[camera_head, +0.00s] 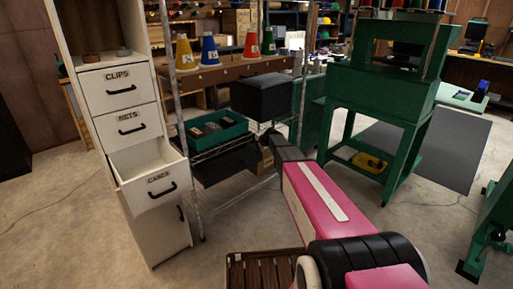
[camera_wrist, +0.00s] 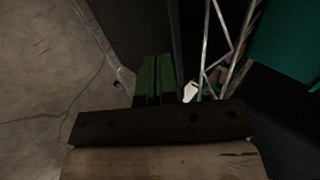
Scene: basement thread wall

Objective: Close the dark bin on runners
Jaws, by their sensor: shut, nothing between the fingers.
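The dark bin (camera_head: 224,163) hangs on the wire rack below the teal tray, in the head view. It looks pulled out toward the front, though how far is hard to tell. My pink arm reaches in from the lower right, and its dark wrist end is close to the bin's right end. My gripper (camera_wrist: 157,62) shows in the wrist view as two green fingers pressed together, empty. A dark panel stands just beyond the fingertips, likely part of the bin. Whether the fingers touch it I cannot tell.
A teal tray (camera_head: 212,130) and a black box (camera_head: 262,95) sit above the bin on the rack. A green press (camera_head: 378,95) stands right. A slatted wooden piece (camera_head: 262,270) is at the front.

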